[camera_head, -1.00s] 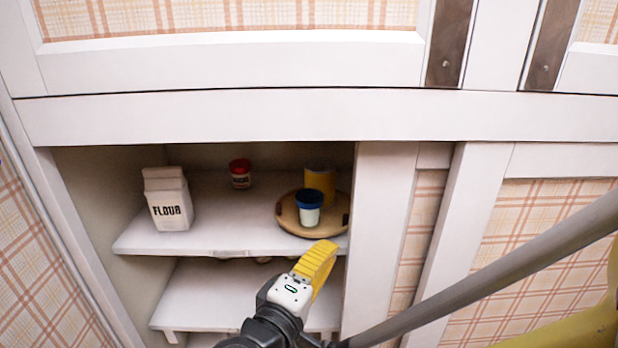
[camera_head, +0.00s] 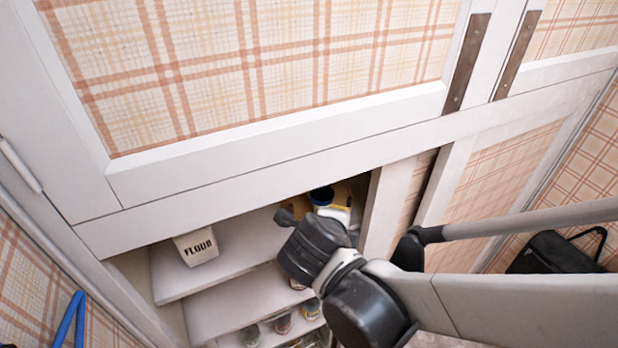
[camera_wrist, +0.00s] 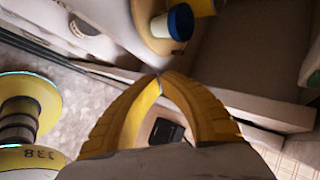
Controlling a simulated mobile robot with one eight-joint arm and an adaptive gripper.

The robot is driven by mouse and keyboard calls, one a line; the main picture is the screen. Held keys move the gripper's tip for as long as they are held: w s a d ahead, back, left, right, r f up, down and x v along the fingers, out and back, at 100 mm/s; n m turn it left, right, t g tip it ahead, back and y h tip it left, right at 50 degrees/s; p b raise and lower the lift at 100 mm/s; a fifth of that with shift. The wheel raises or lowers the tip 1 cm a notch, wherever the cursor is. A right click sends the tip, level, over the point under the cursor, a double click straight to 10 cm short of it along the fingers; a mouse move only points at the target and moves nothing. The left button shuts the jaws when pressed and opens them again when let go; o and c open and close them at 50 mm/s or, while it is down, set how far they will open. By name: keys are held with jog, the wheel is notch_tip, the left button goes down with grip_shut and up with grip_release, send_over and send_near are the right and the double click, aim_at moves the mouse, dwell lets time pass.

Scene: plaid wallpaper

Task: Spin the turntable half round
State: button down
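The round wooden turntable (camera_head: 298,206) is on the upper shelf at the cabinet's right side, largely hidden behind my arm in the head view. Its edge also shows at the top of the wrist view (camera_wrist: 148,28). A blue-lidded white cup (camera_wrist: 180,21) and a yellow can (camera_wrist: 204,5) stand on it; the blue lid (camera_head: 322,196) shows in the head view. My gripper (camera_wrist: 159,75) has its two yellow fingers arched together, tips meeting, with nothing seen between them. The tips appear just below the turntable's edge in the wrist view; I cannot tell whether they touch it.
A flour carton (camera_head: 197,248) stands on the upper shelf (camera_head: 232,252) to the left. Several jars (camera_head: 283,324) are on a lower shelf. The cabinet's upper rail (camera_head: 240,165) and right post (camera_head: 388,205) border the opening. A black case (camera_head: 552,253) is at the right.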

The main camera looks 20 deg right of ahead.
aim_at(351, 208)
jog(key=b+x, duration=0.1)
jog(key=x, duration=0.3)
jog(key=d+r+b+x, duration=0.1)
jog(key=x, duration=0.3)
jog(key=b+x, duration=0.2)
jog(key=x, duration=0.2)
jog(key=shift+w+d+r, duration=0.15)
jog(key=shift+w+d, duration=0.05)
jog(key=shift+w, duration=0.25)
jog(key=shift+w+d, duration=0.35)
jog(key=shift+w, duration=0.15)
jog(key=shift+w+d+b, duration=0.3)
jog(key=shift+w+d, duration=0.05)
jog(key=shift+d, duration=0.25)
jog(key=shift+w+d+b, duration=0.3)
jog(key=shift+w+d, duration=0.05)
jog(key=shift+d, duration=0.2)
jog(key=shift+a+r, duration=0.1)
